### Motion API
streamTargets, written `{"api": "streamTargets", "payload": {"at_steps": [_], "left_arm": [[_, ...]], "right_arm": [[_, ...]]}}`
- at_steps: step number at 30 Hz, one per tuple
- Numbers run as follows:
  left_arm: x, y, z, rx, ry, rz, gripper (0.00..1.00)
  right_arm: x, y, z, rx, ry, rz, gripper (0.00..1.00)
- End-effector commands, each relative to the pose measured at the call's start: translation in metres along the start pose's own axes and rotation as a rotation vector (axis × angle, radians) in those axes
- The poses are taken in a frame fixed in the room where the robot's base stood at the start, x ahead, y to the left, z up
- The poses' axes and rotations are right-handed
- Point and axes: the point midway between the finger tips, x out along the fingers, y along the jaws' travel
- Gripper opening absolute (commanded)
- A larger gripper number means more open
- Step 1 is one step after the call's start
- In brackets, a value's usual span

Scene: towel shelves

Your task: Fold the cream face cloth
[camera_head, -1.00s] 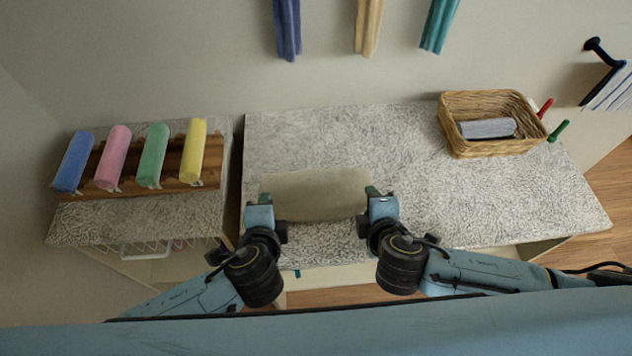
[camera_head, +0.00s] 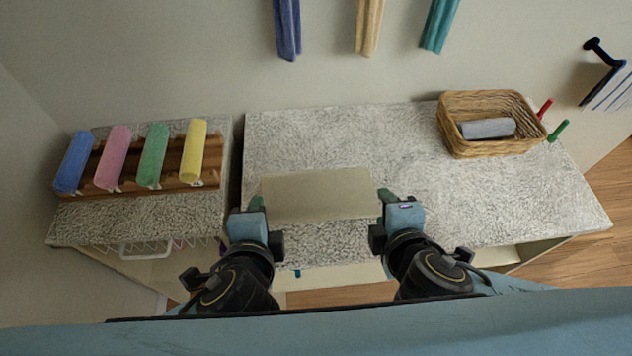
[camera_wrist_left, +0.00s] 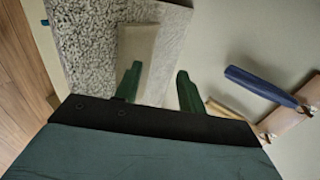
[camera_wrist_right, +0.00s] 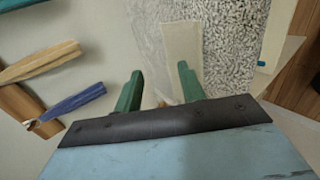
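The cream face cloth (camera_head: 316,196) lies flat on the speckled counter as a wide rectangle, its long edges running left to right. It also shows beyond the fingers in the left wrist view (camera_wrist_left: 136,45) and the right wrist view (camera_wrist_right: 182,45). My left gripper (camera_head: 255,203) is just off the cloth's near left corner; its green fingers (camera_wrist_left: 157,68) are apart with nothing gripped. My right gripper (camera_head: 384,195) is just off the near right corner, and its fingers (camera_wrist_right: 160,68) are also apart and empty.
A wooden rack (camera_head: 108,174) with several coloured rolled towels is at the left. Towels hang on the back wall. The counter (camera_head: 340,135) behind the cloth is clear.

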Motion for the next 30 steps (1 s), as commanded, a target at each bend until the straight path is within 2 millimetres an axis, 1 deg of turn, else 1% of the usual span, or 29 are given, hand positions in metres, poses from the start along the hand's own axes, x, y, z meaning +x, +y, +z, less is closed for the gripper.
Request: {"api": "streamTargets", "payload": {"at_steps": [15,17,19,22,25,30], "left_arm": [[-0.001,0.0,0.0,-0.002,0.0,0.0,0.4],[-0.001,0.0,0.001,-0.018,-0.003,0.009,0.4],[0.0,0.002,0.005,-0.07,-0.01,0.035,0.4],[0.002,0.009,0.016,-0.217,-0.033,0.112,0.4],[0.002,0.021,0.035,-0.431,-0.08,0.217,0.4],[-0.003,0.05,0.073,-0.799,-0.186,0.377,0.4]], "right_arm": [[-0.001,0.0,0.0,0.002,-0.001,-0.001,0.4],[-0.001,0.0,-0.001,0.018,-0.001,-0.007,0.4],[-0.001,-0.001,-0.003,0.069,-0.002,-0.029,0.4],[-0.002,-0.004,-0.005,0.215,-0.013,-0.091,0.4],[-0.003,-0.012,-0.002,0.43,-0.044,-0.182,0.4],[-0.007,-0.037,0.018,0.803,-0.146,-0.344,0.4]]}}
